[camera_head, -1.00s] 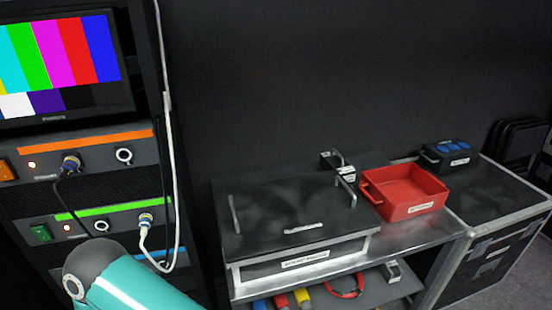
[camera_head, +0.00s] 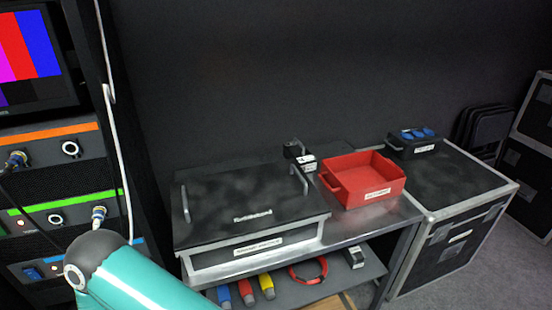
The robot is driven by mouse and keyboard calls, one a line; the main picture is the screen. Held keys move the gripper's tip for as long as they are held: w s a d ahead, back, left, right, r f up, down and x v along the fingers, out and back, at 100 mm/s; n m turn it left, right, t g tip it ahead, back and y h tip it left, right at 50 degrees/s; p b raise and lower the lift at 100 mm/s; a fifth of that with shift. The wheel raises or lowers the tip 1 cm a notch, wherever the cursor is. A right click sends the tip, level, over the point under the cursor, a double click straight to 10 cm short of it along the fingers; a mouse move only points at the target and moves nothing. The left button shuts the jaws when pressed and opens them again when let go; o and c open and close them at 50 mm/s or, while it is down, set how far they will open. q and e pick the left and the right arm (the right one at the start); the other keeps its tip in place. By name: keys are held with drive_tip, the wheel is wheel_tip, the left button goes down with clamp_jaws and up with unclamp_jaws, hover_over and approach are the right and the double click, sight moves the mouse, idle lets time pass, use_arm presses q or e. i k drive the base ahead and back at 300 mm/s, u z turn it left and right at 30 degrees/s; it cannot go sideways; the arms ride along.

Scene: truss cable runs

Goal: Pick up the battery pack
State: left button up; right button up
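I cannot tell for sure which thing is the battery pack, as the labels are too small to read. A small black block with a white label (camera_head: 308,163) stands on the bench behind the black-topped case. Another small dark block with a light label (camera_head: 354,257) lies on the lower shelf. A teal link of my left arm shows at the bottom left. Neither of my grippers is in view.
A red bin (camera_head: 362,194) stands on the bench right of the black-topped case (camera_head: 245,208). A socket box with blue covers (camera_head: 413,150) sits on a flight case (camera_head: 455,185). Colored connectors (camera_head: 246,292) and a red cable loop (camera_head: 308,281) lie on the lower shelf. A rack (camera_head: 48,180) stands left.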

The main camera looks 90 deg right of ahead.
sight(295, 150)
drive_tip(key=z, duration=0.05)
drive_tip(key=k, duration=2.55)
drive_tip(key=z, duration=1.15)
drive_tip(key=i, duration=1.05)
drive_tip(key=u, duration=0.05)
